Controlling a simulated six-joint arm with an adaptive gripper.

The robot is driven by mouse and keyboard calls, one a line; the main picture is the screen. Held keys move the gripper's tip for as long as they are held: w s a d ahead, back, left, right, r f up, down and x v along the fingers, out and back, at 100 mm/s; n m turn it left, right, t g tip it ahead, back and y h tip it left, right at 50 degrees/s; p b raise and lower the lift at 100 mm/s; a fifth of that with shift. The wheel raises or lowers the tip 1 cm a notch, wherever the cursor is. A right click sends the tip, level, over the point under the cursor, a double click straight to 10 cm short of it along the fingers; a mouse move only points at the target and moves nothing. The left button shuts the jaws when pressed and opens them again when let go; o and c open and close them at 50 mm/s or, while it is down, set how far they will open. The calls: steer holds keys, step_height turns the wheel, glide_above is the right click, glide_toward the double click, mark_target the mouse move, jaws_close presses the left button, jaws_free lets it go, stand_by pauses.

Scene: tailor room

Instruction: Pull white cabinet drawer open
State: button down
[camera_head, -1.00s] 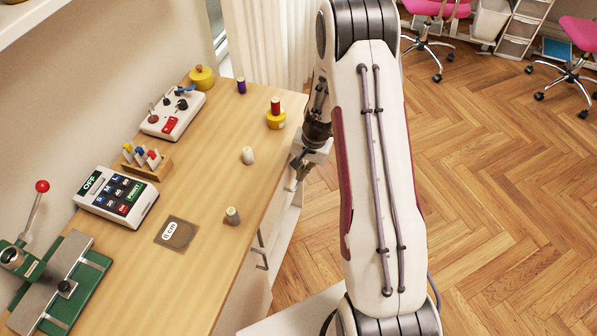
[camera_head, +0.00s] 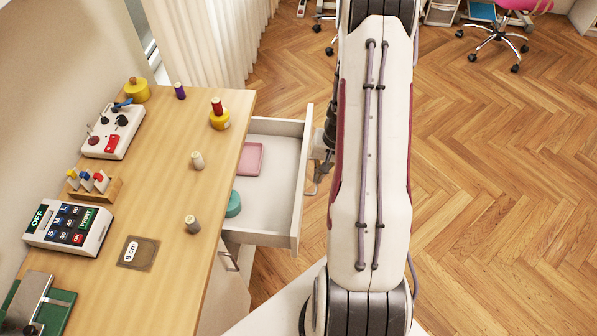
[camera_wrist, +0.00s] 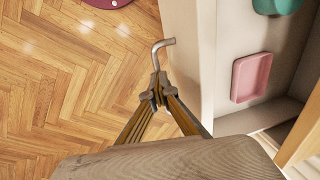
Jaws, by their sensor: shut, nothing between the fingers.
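The white cabinet drawer (camera_head: 270,208) stands pulled out from under the wooden worktop in the head view. Inside it are a pink tray (camera_head: 249,159) and a teal round thing (camera_head: 233,204). In the wrist view the drawer front (camera_wrist: 183,62) is beside my gripper, and a bent metal handle (camera_wrist: 163,45) reaches up from the fingertips. My gripper (camera_wrist: 157,92) has its fingertips together at the handle's near end; whether they touch it I cannot tell. In the head view my arm hides most of the gripper (camera_head: 318,165).
The worktop (camera_head: 200,230) carries a keypad (camera_head: 68,226), a control box (camera_head: 112,132) and several thread spools near its edge. A lower cabinet handle (camera_head: 229,257) shows below the drawer. The wooden floor to the right is clear up to the chairs (camera_head: 495,30).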

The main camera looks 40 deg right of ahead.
steer(key=s+d, duration=0.4)
steer(key=s, duration=0.1)
steer(key=shift+f, duration=0.2)
steer(key=shift+d, duration=0.1)
steer(key=c, duration=2.5)
jaws_free()
steer(key=shift+w+d+r, duration=0.15)
steer(key=shift+w+r, duration=0.05)
steer(key=shift+r, duration=0.05)
steer(key=shift+s+d+r, duration=0.25)
steer(key=shift+s+r, duration=0.05)
steer(key=shift+r, duration=1.6)
steer(key=shift+s+d+r, duration=0.2)
steer(key=shift+s+r, duration=0.05)
steer(key=shift+r, duration=1.65)
steer(key=shift+s+d+r, duration=0.25)
steer(key=shift+s+r, duration=0.05)
steer(key=shift+r, duration=1.6)
